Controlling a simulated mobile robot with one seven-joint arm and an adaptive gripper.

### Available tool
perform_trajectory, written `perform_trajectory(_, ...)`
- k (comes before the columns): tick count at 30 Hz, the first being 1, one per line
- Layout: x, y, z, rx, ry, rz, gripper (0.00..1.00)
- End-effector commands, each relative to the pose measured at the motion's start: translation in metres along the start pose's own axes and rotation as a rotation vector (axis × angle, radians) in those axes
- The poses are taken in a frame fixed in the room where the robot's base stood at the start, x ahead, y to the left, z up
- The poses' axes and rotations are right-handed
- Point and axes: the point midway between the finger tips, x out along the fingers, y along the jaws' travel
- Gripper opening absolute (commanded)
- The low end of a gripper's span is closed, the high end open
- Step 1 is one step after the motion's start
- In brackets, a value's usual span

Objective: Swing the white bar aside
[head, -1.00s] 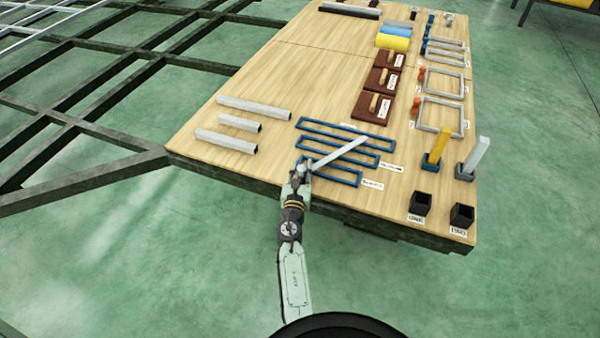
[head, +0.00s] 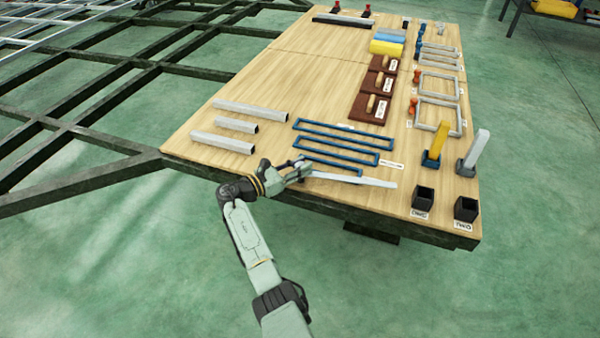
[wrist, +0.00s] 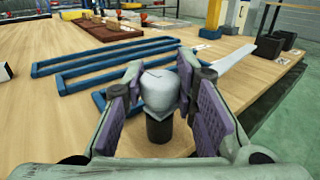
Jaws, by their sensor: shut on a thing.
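The white bar (head: 355,181) lies near the front edge of the wooden table, pointing right and slightly toward the front. It also shows in the wrist view (wrist: 242,59), running to the right behind my fingers. My gripper (head: 302,168) is at the bar's left end. In the wrist view my gripper (wrist: 160,88) has its purple-padded fingers on both sides of a pale rounded block (wrist: 158,90) on a dark round post (wrist: 159,128). The fingers are shut on this block at the bar's end. The join between block and bar is hidden by the right finger.
Blue frames (head: 340,148) lie just behind the bar, the nearest partly covered by my gripper. Grey tubes (head: 222,144) lie to the left. Black cups (head: 422,201) and yellow and white posts in blue holders (head: 437,144) stand to the right. Bare wood separates the bar's tip from them.

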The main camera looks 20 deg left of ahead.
Motion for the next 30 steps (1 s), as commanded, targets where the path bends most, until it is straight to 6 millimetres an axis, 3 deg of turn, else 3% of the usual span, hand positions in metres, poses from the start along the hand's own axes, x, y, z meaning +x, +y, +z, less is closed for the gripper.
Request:
perform_trajectory(9,0.0012,0.0016,-0.0004,0.004,-0.002,-0.127,0.00)
perform_trajectory(26,0.0019,0.0006,0.0010,0.003,0.000,-0.157,0.00)
perform_trajectory(27,0.0020,0.0006,0.0010,0.003,0.000,-0.157,0.28)
perform_trajectory(30,0.0018,0.0004,0.0009,0.003,0.000,-0.157,0.35)
